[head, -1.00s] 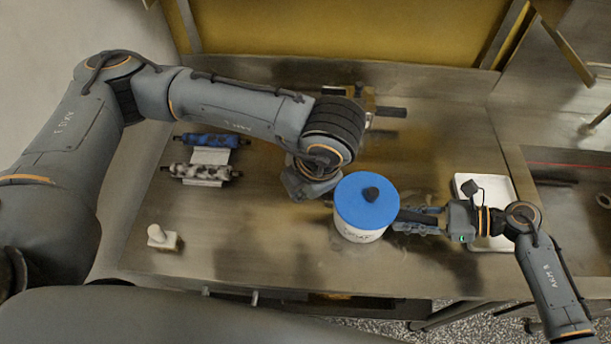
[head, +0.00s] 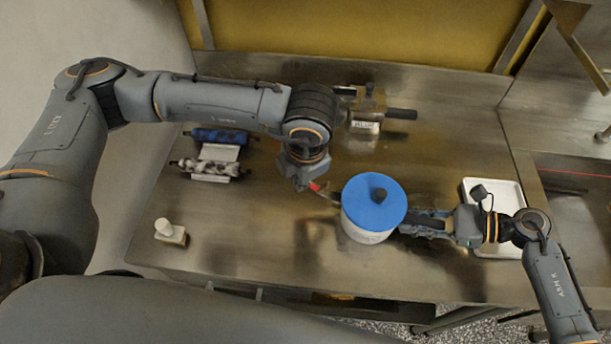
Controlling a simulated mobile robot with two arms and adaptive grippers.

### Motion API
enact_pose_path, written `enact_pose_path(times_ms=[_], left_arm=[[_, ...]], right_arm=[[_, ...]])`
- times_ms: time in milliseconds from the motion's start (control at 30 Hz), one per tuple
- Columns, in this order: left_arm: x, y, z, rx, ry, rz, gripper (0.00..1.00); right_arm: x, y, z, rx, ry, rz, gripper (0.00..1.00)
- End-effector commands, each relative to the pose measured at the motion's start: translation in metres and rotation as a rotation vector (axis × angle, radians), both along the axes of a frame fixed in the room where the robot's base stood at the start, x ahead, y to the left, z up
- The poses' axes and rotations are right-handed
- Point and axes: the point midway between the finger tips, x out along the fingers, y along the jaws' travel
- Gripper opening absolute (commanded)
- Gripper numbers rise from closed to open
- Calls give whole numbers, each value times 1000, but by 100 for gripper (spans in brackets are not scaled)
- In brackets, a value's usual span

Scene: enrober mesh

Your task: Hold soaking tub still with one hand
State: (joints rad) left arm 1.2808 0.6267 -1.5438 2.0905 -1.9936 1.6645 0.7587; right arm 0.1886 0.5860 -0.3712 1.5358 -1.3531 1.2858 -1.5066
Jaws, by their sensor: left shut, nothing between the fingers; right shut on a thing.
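The soaking tub (head: 366,231) is a white round tub on the metal table, right of the middle, with a blue lid (head: 374,203) and a dark knob on top. My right gripper (head: 406,226) reaches in from the right and is shut at the tub's right side, on its edge or a grip there; the exact contact is hidden beside the lid. My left gripper (head: 318,188) is just left of the tub, pointing down toward it, shut and empty. A small red part shows by its tip, close to the tub's left side.
A white tray (head: 513,193) lies behind my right wrist. Two rollers, one blue (head: 218,136) and one mottled (head: 208,168), rest on a stand at left. A small white item (head: 170,233) sits front left. A metal device (head: 366,112) stands at the back. The front middle is clear.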

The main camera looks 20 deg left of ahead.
Motion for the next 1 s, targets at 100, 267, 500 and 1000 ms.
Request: enact_pose_path(times_ms=[100,267,500,1000], left_arm=[[0,5,-4,-47,0,2,0],[0,5,-4,-64,-3,-1,0],[0,5,-4,-63,-3,-1,0],[0,4,12,-63,-3,-2,0]], right_arm=[[0,0,0,0,0,0,0],[0,0,0,1,0,1,0],[0,0,0,0,0,0,0],[0,0,0,0,0,0,0]])
